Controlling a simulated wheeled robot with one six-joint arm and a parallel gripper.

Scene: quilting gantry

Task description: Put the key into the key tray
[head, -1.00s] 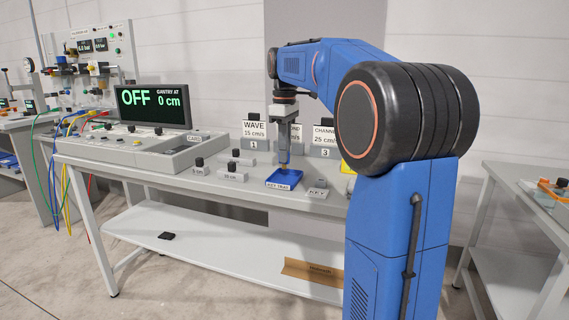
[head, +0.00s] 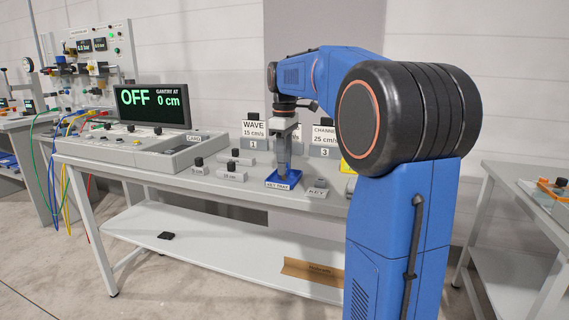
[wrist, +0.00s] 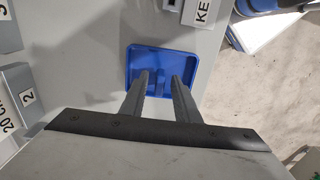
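The key tray (head: 283,185) is a shallow blue tray with a label on its front, on the grey bench. In the wrist view the tray (wrist: 133,62) lies straight under my fingertips. My gripper (head: 283,177) points down over the tray, its tips at or just above the tray floor. In the wrist view its two grey fingers (wrist: 161,80) stand apart, with blue showing between them. I cannot clearly make out the key; a small dark-blue shape between the tips may be shadow or part of the tray. A grey holder labelled KEY (head: 317,189) stands right of the tray.
Grey blocks with black knobs (head: 232,174) stand left of the tray. Label stands, including WAVE (head: 254,130), stand behind it. The bench's front edge is close to the tray.

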